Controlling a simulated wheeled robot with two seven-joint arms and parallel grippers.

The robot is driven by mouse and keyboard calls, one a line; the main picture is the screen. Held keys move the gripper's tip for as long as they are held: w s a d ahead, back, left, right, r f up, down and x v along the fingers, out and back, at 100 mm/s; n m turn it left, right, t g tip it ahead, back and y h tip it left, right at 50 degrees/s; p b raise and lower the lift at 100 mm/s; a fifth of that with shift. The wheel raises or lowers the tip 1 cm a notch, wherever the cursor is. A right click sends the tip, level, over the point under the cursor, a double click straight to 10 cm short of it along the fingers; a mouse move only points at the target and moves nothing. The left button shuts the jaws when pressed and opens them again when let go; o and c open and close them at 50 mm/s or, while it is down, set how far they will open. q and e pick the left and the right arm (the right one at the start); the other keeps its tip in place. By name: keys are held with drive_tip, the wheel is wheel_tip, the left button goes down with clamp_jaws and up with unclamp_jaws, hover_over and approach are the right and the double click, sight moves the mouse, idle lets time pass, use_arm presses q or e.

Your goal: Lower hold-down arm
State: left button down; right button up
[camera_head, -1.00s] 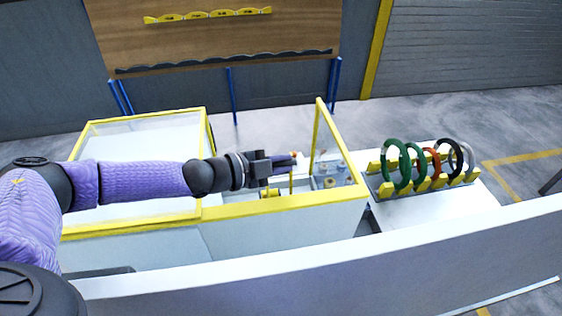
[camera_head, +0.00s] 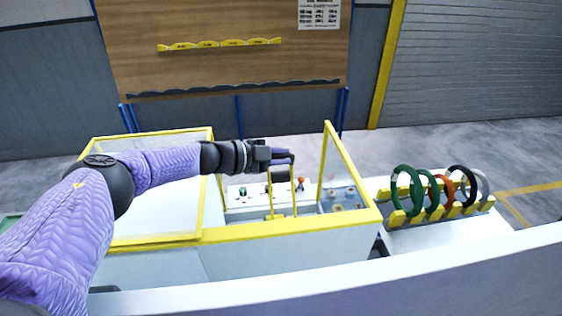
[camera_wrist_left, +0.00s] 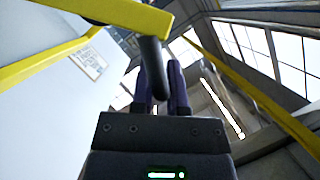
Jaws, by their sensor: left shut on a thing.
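The yellow hold-down arm (camera_head: 270,195) stands up inside the open section of the machine, with its top at my left gripper. In the left wrist view a thick yellow bar (camera_wrist_left: 118,12) carries a black rod-like handle (camera_wrist_left: 154,65). My left gripper (camera_head: 286,160) is above the machine opening, its arm reaching in from the left. Its dark fingers, also in the left wrist view (camera_wrist_left: 162,88), are shut around the black handle. The fingers hide part of the handle. My right gripper is not in view.
A yellow-framed clear cover (camera_head: 150,240) is at the left of the machine, and a slanted yellow frame (camera_head: 352,165) at the right. An orange knob (camera_head: 301,182) is behind the gripper. A rack (camera_head: 437,208) of several coloured coils stands to the right. A white ledge (camera_head: 330,270) crosses the foreground.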

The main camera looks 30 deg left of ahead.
use_arm(q)
drive_tip(key=c, duration=0.6)
unclamp_jaws()
drive_tip(key=shift+c, duration=0.2)
drive_tip(key=v, duration=0.9)
drive_tip(key=shift+s+a, duration=0.2)
drive_tip(key=shift+s, duration=0.15)
drive_tip(key=shift+r, duration=0.1)
